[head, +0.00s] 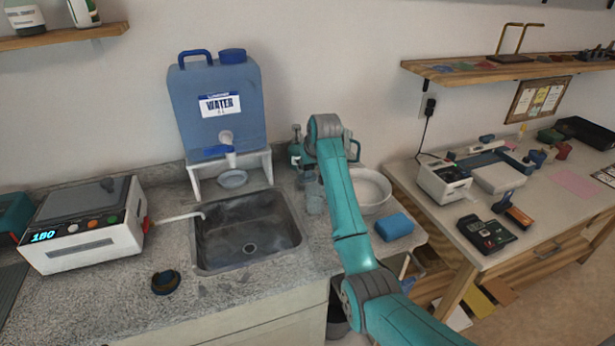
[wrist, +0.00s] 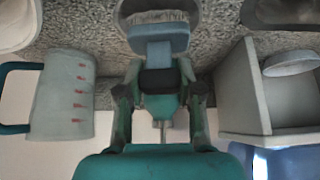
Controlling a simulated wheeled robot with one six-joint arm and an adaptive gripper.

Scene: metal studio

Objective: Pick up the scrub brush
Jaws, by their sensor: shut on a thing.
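My gripper (wrist: 160,78) is in the middle of the wrist view, its two fingers closed on the scrub brush (wrist: 158,48). The brush shows a blue-grey body between and beyond the fingertips, with a pale, rough patch at its far end against the counter. The wrist view is upside down, with the counter at the top. I cannot tell whether the brush touches the counter. In the head view my arm hides most of the gripper, just right of the sink, and the brush cannot be made out clearly.
A measuring jug (wrist: 62,98) stands on one side of the gripper, a white stand (wrist: 240,95) on the other. The sink (head: 248,232), blue water container (head: 218,105), white bowl (head: 371,190) and blue sponge (head: 394,226) are nearby. The counter left of the sink has free room.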

